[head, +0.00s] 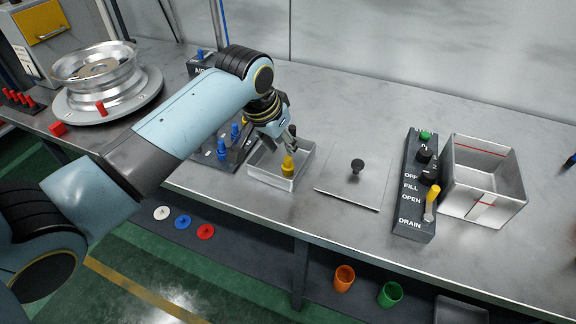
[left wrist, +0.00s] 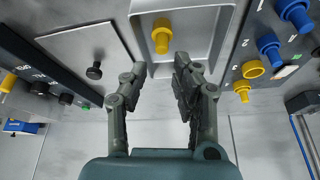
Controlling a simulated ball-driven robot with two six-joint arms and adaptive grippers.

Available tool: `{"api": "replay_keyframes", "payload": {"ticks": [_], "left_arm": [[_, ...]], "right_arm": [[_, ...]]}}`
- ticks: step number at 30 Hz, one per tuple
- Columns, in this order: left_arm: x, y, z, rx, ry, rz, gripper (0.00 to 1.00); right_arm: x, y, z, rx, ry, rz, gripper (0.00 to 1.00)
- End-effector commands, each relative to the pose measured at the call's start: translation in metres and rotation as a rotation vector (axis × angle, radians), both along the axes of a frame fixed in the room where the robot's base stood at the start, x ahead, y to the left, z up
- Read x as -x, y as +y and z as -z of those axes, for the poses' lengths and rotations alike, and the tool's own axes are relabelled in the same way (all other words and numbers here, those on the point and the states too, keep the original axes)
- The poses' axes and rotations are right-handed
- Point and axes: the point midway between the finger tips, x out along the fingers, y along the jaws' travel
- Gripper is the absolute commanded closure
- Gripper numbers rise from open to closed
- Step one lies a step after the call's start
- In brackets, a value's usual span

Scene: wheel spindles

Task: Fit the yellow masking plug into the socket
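A yellow plug (head: 288,166) stands in a shallow, pale-walled tray (head: 268,180) on the bench. It also shows in the left wrist view (left wrist: 161,38), just beyond my fingertips. My left gripper (head: 289,148) is right above the tray, close to the plug. In the left wrist view my left gripper (left wrist: 160,64) has its fingers apart with nothing between them. A dark panel (left wrist: 225,100) beside the tray carries blue plugs (left wrist: 270,48) and yellow parts (left wrist: 252,69), with numbers beside them. I cannot make out an empty socket. My right gripper is not in view.
A metal plate with a black knob (head: 357,166) lies right of the tray. Beyond it stand a control box (head: 414,190) with a yellow lever and an open metal bin (head: 484,180). A wheel rim (head: 98,65) is at far left. The bench behind the plate is clear.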

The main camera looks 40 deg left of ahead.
Motion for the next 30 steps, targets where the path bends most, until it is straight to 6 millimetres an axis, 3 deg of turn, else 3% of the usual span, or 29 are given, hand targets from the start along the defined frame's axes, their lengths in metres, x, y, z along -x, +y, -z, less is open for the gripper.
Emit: {"api": "replay_keyframes", "payload": {"ticks": [15, 24, 30], "left_arm": [[-0.020, 0.002, 0.058, 0.000, 0.000, 0.001, 0.72], [-0.022, 0.002, 0.063, 0.000, -0.002, 0.001, 0.72], [-0.022, 0.002, 0.063, 0.000, -0.002, 0.001, 0.97]], "right_arm": [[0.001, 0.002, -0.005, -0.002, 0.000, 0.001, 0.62], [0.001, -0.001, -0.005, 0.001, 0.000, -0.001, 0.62], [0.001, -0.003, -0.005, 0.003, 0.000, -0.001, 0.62]]}}
